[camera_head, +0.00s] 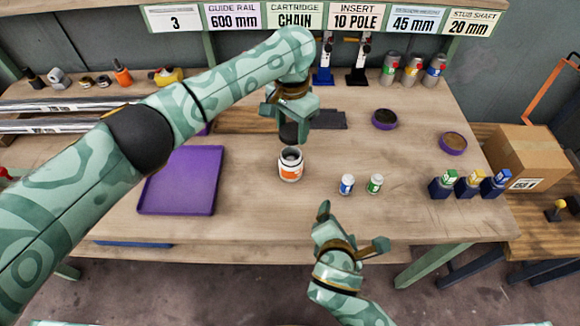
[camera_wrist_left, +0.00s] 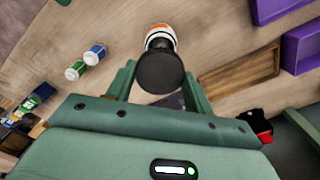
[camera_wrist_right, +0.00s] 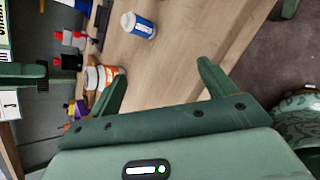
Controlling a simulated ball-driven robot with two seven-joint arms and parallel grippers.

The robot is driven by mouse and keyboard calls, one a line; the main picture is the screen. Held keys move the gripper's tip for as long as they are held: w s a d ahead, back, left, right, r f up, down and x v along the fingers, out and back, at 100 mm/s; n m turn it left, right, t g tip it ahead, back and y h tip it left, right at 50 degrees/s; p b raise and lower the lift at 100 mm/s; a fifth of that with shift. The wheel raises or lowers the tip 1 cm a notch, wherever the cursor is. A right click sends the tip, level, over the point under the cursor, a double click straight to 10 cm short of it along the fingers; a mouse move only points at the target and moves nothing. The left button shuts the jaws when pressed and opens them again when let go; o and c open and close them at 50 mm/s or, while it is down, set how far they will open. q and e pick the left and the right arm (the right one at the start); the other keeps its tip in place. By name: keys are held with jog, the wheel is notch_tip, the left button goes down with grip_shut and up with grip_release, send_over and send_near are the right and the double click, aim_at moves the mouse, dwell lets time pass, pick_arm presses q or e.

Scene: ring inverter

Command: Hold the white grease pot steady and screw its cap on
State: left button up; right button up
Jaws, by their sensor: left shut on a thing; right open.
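The white grease pot (camera_head: 290,170), with an orange label, stands upright and open on the bench in the head view. My left gripper (camera_head: 288,120) is shut on the black cap (camera_head: 288,133) and holds it just above the pot's mouth. In the left wrist view the cap (camera_wrist_left: 160,70) sits between the fingers and covers part of the pot (camera_wrist_left: 160,36). I cannot tell whether cap and pot touch. My right gripper (camera_head: 351,226) is open and empty near the bench's front edge. In the right wrist view one finger partly hides the pot (camera_wrist_right: 92,77).
A blue-labelled bottle (camera_head: 347,184) and a green-labelled bottle (camera_head: 375,184) stand right of the pot. A purple tray (camera_head: 180,182) lies to the left. Dark blocks (camera_head: 442,188) stand further right, and two round purple dishes (camera_head: 384,119) behind. The bench in front of the pot is clear.

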aim_at(291, 172)
jog(key=a+n+t, duration=0.1)
jog(key=a+n, duration=0.2)
jog(key=n, duration=0.1)
jog(key=w+a+n+t+y, duration=0.1)
jog(key=a+n, duration=0.2)
jog(key=w+a+f+n+y, duration=0.1)
jog(key=a+n, duration=0.2)
jog(key=n, duration=0.1)
jog(key=shift+a+n+t, duration=0.3)
jog(key=shift+a+t, duration=0.1)
jog(key=shift+a+n+y, duration=0.2)
jog(key=shift+n+y, duration=0.1)
jog(key=w, duration=1.3)
jog(key=shift+w+a+f, duration=0.1)
jog(key=shift+w+f, duration=0.15)
jog(key=shift+f, duration=0.1)
jog(key=shift+w+f, duration=0.3)
jog(key=shift+w, duration=0.3)
jog(key=c, duration=1.5)
pick_arm(q)
jog(key=shift+f, duration=2.4)
pick_arm(e)
jog(key=shift+o, duration=0.2)
